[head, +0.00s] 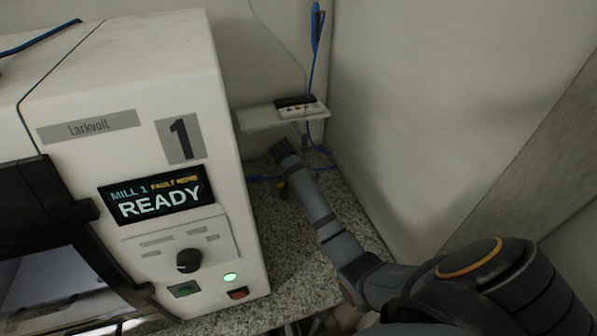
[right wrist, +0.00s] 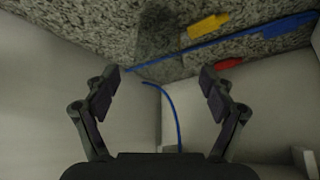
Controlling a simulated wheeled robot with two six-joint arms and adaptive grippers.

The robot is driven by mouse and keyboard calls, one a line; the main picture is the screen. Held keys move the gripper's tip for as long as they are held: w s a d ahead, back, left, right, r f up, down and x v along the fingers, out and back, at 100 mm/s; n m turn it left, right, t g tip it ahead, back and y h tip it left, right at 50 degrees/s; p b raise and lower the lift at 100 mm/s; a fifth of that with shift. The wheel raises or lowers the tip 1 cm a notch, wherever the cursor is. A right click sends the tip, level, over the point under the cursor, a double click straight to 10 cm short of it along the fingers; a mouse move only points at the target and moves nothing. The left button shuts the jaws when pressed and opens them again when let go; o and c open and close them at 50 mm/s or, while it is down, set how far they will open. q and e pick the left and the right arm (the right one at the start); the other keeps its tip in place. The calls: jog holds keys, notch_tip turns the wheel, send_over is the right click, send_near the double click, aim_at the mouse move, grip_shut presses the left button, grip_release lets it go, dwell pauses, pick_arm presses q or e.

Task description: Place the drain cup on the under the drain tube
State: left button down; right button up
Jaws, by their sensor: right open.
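I cannot make out a drain cup or a drain tube for certain in either view. My right arm reaches along the right side of the mill to the back of the counter in the head view. My right gripper (right wrist: 161,82) is open in the right wrist view, with nothing between its fingers. A thin curved blue line (right wrist: 174,112), a cable or tube, shows behind the gap between the fingers. My left gripper is not in view.
The white mill (head: 80,85), marked 1 and READY, fills the left. A small wall shelf (head: 262,118) holds a dark box with a blue cable (head: 312,62). The speckled counter (head: 290,265) is narrow beside a pale wall (head: 410,110). Yellow (right wrist: 208,26) and red (right wrist: 229,63) pieces lie on it.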

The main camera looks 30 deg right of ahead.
jog(key=v, duration=0.6)
